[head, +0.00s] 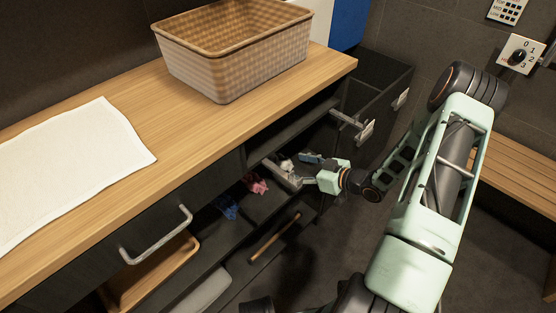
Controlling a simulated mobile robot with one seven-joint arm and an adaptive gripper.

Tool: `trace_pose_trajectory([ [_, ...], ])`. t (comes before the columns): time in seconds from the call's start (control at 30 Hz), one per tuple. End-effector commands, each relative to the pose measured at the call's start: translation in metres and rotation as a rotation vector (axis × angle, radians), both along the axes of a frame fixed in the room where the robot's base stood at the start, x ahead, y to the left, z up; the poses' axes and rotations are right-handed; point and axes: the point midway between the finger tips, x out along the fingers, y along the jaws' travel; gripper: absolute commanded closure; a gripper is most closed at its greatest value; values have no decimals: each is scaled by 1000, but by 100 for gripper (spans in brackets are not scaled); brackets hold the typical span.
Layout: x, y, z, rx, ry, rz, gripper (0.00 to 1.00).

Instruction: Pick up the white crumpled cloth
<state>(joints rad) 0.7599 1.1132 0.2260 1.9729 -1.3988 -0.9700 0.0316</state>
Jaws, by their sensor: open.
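A small white crumpled cloth (286,165) lies inside the open dark compartment under the counter. My gripper (293,170) reaches into this compartment from the right, with its fingers open at the white cloth. The fingers partly hide the cloth. I cannot tell whether they touch it.
A pink crumpled cloth (257,185) and a blue one (228,207) lie to the left in the same compartment. The wooden counter (190,118) above holds a wicker basket (235,55) and a flat white towel (75,165). An open dark drawer (378,95) with metal handles stands behind my gripper.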

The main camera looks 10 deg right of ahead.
Motion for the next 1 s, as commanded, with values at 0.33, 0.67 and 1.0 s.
trace_pose_trajectory([
  [0.33,31,25,-17,-1,0,-2,36],
  [0.67,66,48,-32,-1,0,-2,36],
  [1.0,69,50,-31,-2,2,-3,45],
])
